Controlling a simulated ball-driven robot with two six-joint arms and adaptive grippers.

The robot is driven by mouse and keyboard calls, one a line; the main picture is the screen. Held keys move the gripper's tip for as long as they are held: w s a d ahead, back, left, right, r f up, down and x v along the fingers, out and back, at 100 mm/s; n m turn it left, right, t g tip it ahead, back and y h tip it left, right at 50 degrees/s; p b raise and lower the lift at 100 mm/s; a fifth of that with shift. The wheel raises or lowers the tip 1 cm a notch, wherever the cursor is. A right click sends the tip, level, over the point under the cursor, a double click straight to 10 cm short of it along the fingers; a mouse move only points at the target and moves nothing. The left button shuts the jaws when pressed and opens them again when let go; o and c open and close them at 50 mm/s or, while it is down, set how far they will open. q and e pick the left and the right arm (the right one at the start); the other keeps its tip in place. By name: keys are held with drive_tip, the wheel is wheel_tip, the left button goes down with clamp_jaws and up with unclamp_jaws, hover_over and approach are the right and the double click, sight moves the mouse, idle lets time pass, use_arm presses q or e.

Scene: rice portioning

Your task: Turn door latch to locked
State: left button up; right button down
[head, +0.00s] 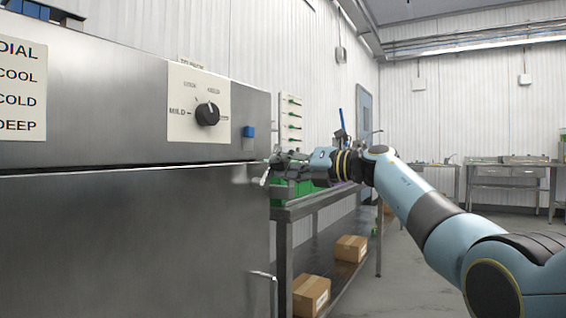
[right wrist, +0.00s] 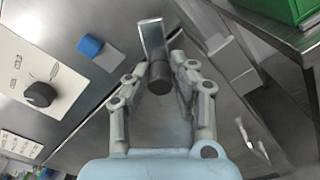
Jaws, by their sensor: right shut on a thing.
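The door latch (right wrist: 152,38) shows in the right wrist view as a light metal lever with a dark round knob (right wrist: 160,78) at its end. In the head view the latch (head: 264,177) is a small bright piece at the right edge of the steel cabinet, near the seam above the door (head: 140,240). My right gripper (head: 279,161) reaches it from the right. In the right wrist view its two fingers (right wrist: 162,72) are shut on the knob, one on each side. Which setting the latch is in, I cannot tell. My left gripper is not in view.
A black dial (head: 207,114) on a cream plate and a blue block (head: 249,132) sit on the cabinet's upper panel. A door handle (head: 264,276) stands out lower down. A steel shelf (head: 320,203) with a green bin (head: 290,192) and cardboard boxes (head: 311,295) stands just right.

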drive_tip(key=c, duration=1.1)
unclamp_jaws()
drive_tip(key=v, duration=1.2)
drive_tip(key=shift+c, duration=0.2)
